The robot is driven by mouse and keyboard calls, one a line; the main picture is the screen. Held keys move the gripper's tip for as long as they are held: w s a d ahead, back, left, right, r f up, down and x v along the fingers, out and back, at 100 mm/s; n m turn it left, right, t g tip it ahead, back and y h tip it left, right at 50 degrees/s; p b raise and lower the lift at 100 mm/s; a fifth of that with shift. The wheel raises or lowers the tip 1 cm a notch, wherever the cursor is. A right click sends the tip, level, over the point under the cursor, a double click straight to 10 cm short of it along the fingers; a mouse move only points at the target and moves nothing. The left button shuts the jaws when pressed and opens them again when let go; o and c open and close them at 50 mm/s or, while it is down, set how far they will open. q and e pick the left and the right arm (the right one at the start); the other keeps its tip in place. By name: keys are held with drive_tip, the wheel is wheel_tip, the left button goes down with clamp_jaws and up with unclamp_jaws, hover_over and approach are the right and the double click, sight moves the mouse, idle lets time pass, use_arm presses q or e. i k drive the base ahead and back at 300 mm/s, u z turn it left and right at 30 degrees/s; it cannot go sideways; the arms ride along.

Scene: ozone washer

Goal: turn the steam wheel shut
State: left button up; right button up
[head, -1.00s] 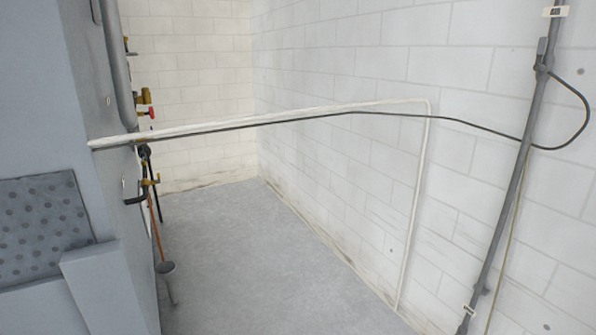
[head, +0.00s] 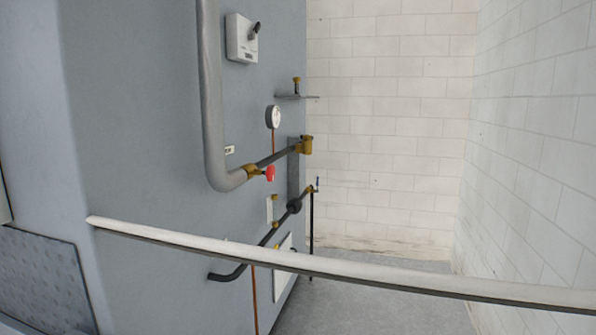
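A small red handle (head: 270,173) sits beside a brass fitting on the thick grey pipe, on the side of the blue-grey machine. A dark round knob or wheel (head: 294,206) sits lower, on a thin dark pipe. I cannot tell for certain which of these is the steam wheel, nor how far either is turned. Neither of my grippers shows.
A white bar with a dark underside (head: 350,268) runs from the machine to the right, across the view in front of the lower pipework. A gauge (head: 274,117) and a switch box (head: 242,40) are on the machine (head: 140,130). Grey floor (head: 350,318) is open beyond.

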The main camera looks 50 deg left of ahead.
sight(270, 173)
drive_tip(key=u, duration=0.75)
drive_tip(key=i, duration=1.4)
drive_tip(key=u, duration=1.25)
